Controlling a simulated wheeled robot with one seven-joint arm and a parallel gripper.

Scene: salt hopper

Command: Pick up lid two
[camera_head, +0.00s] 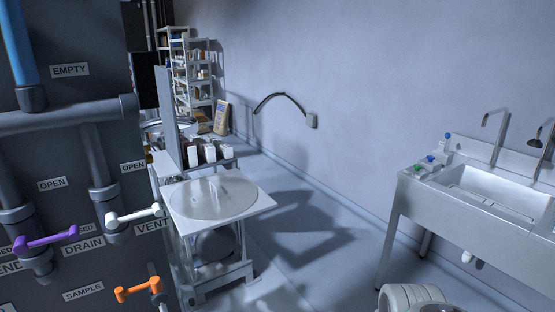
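A large round pale metal lid (228,204) with a small upright handle (214,187) lies flat at the top of a square white stand (256,207) left of the middle. No label shows on it, so I cannot tell whether it is lid two. No other lid can be made out clearly. My gripper is not in view, so its distance to the lid cannot be told.
A dark panel with pipes and white, purple and orange valve handles (135,213) fills the left. A steel sink (500,190) stands right. Shelves (197,75) and small containers (210,153) are behind the stand. Bare floor (335,250) lies between stand and sink.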

